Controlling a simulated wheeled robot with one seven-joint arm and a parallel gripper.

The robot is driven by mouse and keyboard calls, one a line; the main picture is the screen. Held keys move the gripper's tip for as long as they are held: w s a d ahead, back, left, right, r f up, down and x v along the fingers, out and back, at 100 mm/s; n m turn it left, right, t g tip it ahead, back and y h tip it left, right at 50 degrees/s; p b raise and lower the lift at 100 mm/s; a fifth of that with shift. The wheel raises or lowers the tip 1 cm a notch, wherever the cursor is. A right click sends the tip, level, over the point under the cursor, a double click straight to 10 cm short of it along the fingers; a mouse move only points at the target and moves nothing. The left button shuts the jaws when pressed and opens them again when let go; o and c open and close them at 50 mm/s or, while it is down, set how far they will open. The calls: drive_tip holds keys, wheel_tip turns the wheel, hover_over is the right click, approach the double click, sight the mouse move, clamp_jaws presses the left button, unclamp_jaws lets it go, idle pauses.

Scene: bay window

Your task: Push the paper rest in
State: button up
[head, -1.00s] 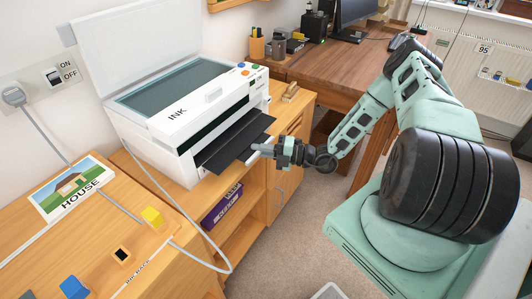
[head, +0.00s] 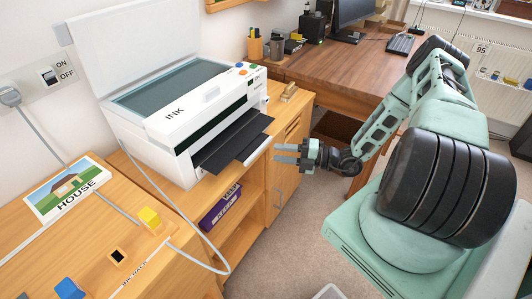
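The paper rest (head: 232,143) is a flat black panel sticking out from the front of the white printer (head: 190,121). It slopes out past the cabinet's front edge. My gripper (head: 276,153) is just to the right of the paper rest's outer end, with its fingers pointing left toward it. A small gap shows between the fingertips and the rest. The two grey fingers are apart with nothing between them. The printer's lid is raised, and its glass shows.
The printer stands on a wooden cabinet (head: 293,130) with a purple box (head: 221,207) on its shelf. A small wooden block (head: 289,91) lies right of the printer. A grey cable (head: 192,252) loops in front. Carpet is clear below my gripper.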

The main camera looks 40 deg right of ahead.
drive_tip(key=b+v, duration=0.1)
drive_tip(key=v, duration=0.9)
